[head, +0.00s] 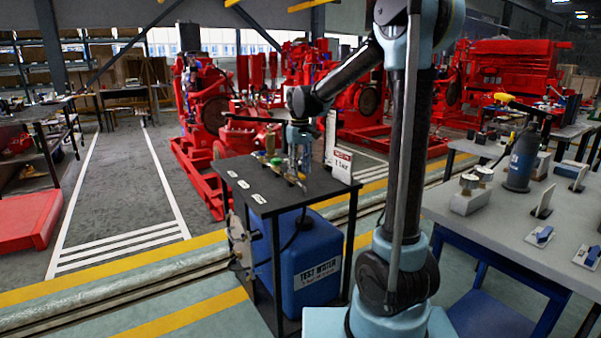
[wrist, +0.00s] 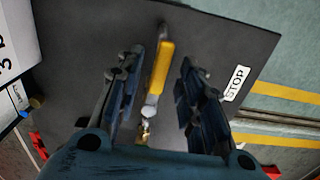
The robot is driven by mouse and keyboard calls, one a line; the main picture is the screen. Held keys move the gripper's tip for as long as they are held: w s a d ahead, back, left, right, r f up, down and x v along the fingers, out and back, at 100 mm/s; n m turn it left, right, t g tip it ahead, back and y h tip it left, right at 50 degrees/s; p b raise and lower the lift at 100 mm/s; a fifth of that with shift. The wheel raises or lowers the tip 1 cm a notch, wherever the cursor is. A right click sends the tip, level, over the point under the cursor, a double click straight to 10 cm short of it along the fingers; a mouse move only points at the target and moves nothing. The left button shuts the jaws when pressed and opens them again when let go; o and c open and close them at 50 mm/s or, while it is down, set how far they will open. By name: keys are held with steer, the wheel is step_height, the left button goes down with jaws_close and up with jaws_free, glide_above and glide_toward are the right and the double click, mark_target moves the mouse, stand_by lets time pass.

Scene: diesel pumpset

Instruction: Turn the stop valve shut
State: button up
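The stop valve's yellow lever (wrist: 162,68) lies between the two fingers of my gripper (wrist: 160,82) in the wrist view. Its silver stem and brass body (wrist: 145,130) show closer to the gripper's base. A white STOP label (wrist: 235,83) is on the dark top to the right. The fingers are open, with a visible gap on each side of the lever. In the head view my gripper (head: 299,165) points down over the black stand's top (head: 245,165); the lever is hard to make out there.
A blue test water tank (head: 305,265) sits under the stand. A grey workbench (head: 500,215) is at the right.

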steer(key=shift+f, duration=0.8)
jaws_close()
